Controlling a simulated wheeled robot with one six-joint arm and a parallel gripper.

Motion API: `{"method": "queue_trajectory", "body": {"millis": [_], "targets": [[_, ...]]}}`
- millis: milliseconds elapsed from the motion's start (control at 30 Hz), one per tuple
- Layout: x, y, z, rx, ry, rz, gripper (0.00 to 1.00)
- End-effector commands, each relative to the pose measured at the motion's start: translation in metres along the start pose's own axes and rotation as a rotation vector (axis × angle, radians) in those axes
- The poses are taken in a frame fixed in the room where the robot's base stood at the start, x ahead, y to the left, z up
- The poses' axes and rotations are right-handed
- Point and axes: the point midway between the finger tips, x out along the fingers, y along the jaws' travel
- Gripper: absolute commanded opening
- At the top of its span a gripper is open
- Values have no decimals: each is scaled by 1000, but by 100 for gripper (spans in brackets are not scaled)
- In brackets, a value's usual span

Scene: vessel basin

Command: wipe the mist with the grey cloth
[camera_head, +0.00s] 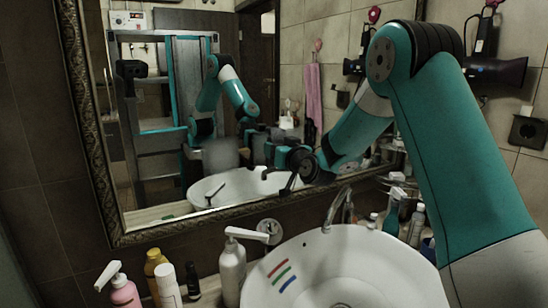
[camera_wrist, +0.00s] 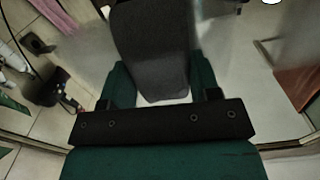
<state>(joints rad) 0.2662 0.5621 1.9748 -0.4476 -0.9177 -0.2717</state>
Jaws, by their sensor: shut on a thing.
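My gripper (camera_wrist: 160,82) is shut on the grey cloth (camera_wrist: 150,45). In the wrist view the dark grey cloth stands out beyond the two teal fingers as a flat, slightly curved sheet. Pale mist (camera_wrist: 222,55) hazes the mirror around it. In the head view my gripper (camera_head: 273,150) is in front of the mirror's lower part (camera_head: 165,185). A blurred grey patch of mist (camera_head: 220,155) shows on the glass left of it. The cloth is not clearly told apart there, and I cannot tell whether it touches the glass.
A white basin (camera_head: 385,270) lies below the mirror, with a tap (camera_head: 337,207) at its back. A white pump bottle (camera_head: 232,265), a pink bottle (camera_head: 122,290) and other bottles stand on its left. More bottles (camera_head: 416,222) stand on the right. A hair dryer (camera_head: 497,71) hangs on the right wall.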

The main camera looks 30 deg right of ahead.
Motion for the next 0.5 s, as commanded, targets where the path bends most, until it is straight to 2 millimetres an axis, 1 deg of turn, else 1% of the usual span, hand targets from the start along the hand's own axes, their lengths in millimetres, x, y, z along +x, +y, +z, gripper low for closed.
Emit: {"method": "queue_trajectory", "body": {"millis": [133, 300, 500], "targets": [[0, 6, 1, 0, 1, 1, 37], [1, 23, 2, -2, 3, 3, 37], [2, 35, -3, -2, 2, 2, 37]]}}
